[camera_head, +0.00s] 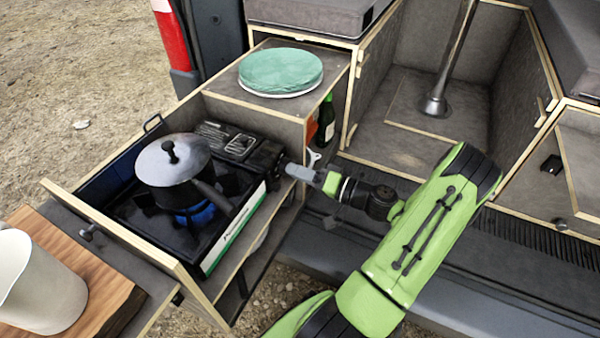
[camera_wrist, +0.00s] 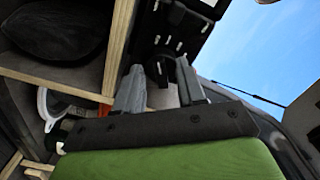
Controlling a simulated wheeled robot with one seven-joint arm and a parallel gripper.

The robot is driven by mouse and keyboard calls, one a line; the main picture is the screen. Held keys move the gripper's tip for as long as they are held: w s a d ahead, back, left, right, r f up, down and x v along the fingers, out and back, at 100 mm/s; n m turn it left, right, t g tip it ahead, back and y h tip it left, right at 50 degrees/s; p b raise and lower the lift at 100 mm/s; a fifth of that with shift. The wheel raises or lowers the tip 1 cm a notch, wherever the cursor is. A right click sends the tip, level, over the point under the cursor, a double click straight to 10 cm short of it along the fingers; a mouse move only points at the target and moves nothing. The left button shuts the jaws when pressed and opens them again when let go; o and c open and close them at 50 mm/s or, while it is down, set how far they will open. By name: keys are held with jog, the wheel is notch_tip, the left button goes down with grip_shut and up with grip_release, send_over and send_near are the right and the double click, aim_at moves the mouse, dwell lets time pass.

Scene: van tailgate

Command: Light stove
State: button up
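The black camping stove (camera_head: 226,222) sits in the pulled-out drawer, with a green and white label on its side. A grey lidded pot (camera_head: 172,175) stands on its burner. Blue (camera_head: 196,213) shows beneath the pot; I cannot tell whether it is flame. My gripper (camera_head: 276,160) is at the stove's right end, level with its control side. In the wrist view, the two grey fingers of my gripper (camera_wrist: 160,78) are apart, on either side of a dark round knob (camera_wrist: 160,67) on the stove's panel (camera_wrist: 190,28). Contact with the knob is not clear.
A wooden board (camera_head: 95,285) with a white mug (camera_head: 38,290) is at lower left. A round green-topped item (camera_head: 281,70) lies on the cabinet behind the stove. A green bottle (camera_head: 326,120) stands in the cabinet opening, near my gripper. The drawer's wooden front (camera_head: 125,240) rises beside the stove.

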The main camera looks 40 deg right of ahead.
jog(key=p+v, duration=0.2)
jog(key=v, duration=1.3)
jog(key=shift+s+p, duration=0.4)
jog(key=shift+w+d, duration=0.1)
